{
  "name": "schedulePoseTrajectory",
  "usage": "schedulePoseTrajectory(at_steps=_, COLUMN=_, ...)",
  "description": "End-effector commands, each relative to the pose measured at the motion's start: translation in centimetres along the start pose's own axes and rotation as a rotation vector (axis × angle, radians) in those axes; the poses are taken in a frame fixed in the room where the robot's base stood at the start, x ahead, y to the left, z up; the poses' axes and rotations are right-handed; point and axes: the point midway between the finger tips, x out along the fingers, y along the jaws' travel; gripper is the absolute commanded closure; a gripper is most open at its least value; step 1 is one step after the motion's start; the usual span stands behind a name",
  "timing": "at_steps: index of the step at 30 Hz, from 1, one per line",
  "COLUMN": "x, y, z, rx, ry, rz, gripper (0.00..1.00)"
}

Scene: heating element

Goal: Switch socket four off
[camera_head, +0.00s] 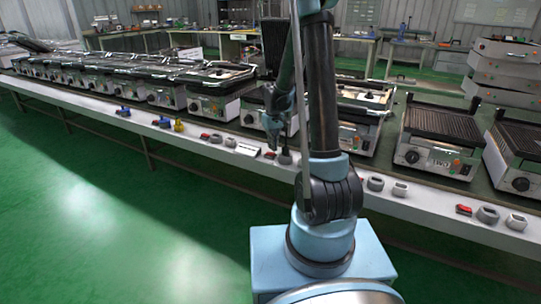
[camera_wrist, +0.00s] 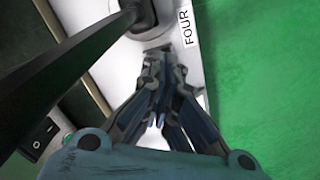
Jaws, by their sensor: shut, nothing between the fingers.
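In the wrist view, a white label reading FOUR (camera_wrist: 187,28) lies on the pale bench ledge. Beside it is a socket with a dark plug (camera_wrist: 143,14) in it and a thick black cable running to the lower left. My gripper (camera_wrist: 157,58) is shut and empty, its fingertips pointing at the ledge just below the plug and label. A dark edge shows at the fingertips; the switch of socket four is mostly hidden there, and I cannot tell its position or whether I touch it. In the head view my gripper (camera_head: 273,143) hangs over the ledge near a dark plug (camera_head: 284,157).
The long ledge (camera_head: 335,174) carries more sockets and red switches, such as the red one (camera_head: 464,209) at the right. Grills (camera_head: 433,143) stand behind it. A black rocker switch (camera_wrist: 40,132) shows on an appliance in the wrist view. The green floor (camera_head: 130,210) in front is clear.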

Motion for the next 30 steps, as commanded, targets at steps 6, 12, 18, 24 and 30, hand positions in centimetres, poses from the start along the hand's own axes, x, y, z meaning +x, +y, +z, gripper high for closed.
schedulePoseTrajectory(at_steps=6, x=0.2, y=0.0, z=0.0, rx=0.000, ry=0.000, rz=0.000, gripper=1.00)
schedulePoseTrajectory(at_steps=12, x=0.5, y=0.0, z=0.0, rx=0.000, ry=0.000, rz=0.000, gripper=1.00)
schedulePoseTrajectory(at_steps=18, x=0.7, y=0.0, z=0.0, rx=0.000, ry=0.000, rz=0.000, gripper=1.00)
schedulePoseTrajectory(at_steps=24, x=1.0, y=0.0, z=0.0, rx=0.000, ry=0.000, rz=0.000, gripper=1.00)
schedulePoseTrajectory(at_steps=30, x=1.2, y=0.0, z=0.0, rx=0.000, ry=0.000, rz=0.000, gripper=1.00)
